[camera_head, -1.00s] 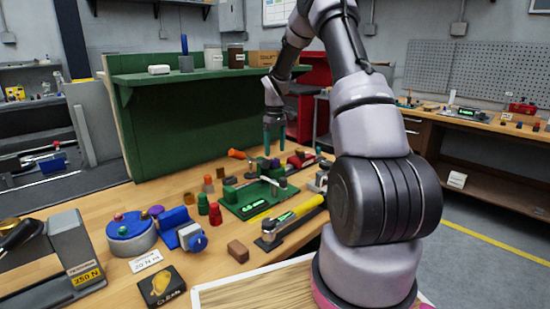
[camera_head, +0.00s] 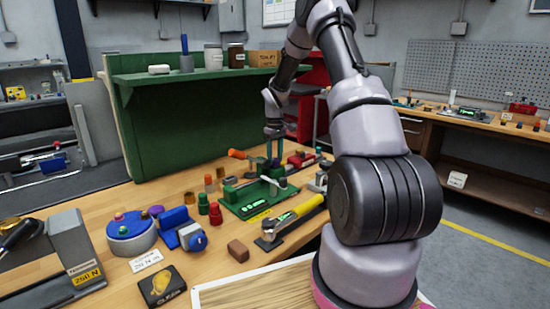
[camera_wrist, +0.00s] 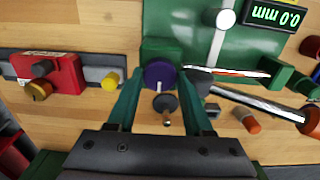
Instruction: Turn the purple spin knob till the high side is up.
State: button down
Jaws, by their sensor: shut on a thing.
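In the wrist view a round purple knob (camera_wrist: 159,75), with a short pale mark on its face, sits against a green block of the green device (camera_wrist: 232,50). My gripper (camera_wrist: 160,80) has its two teal fingers on either side of the knob and is shut on it. In the head view my gripper (camera_head: 275,158) is down at the back of the green device (camera_head: 236,203); the knob is too small or hidden to make out there. I cannot tell which side of the knob is high.
A red block (camera_wrist: 62,74) lies left in the wrist view, with a small yellow knob (camera_wrist: 110,79). A screwdriver-like metal rod (camera_wrist: 262,103) lies to the right. Another purple disc (camera_head: 156,211) sits by the blue round unit (camera_head: 131,233).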

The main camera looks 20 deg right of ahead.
jog(key=m, duration=0.4)
jog(key=shift+m, duration=0.3)
jog(key=m, duration=0.4)
jog(key=shift+m, duration=0.3)
jog(key=m, duration=0.4)
jog(key=shift+m, duration=2.2)
jog(key=shift+c, duration=1.5)
grip_release()
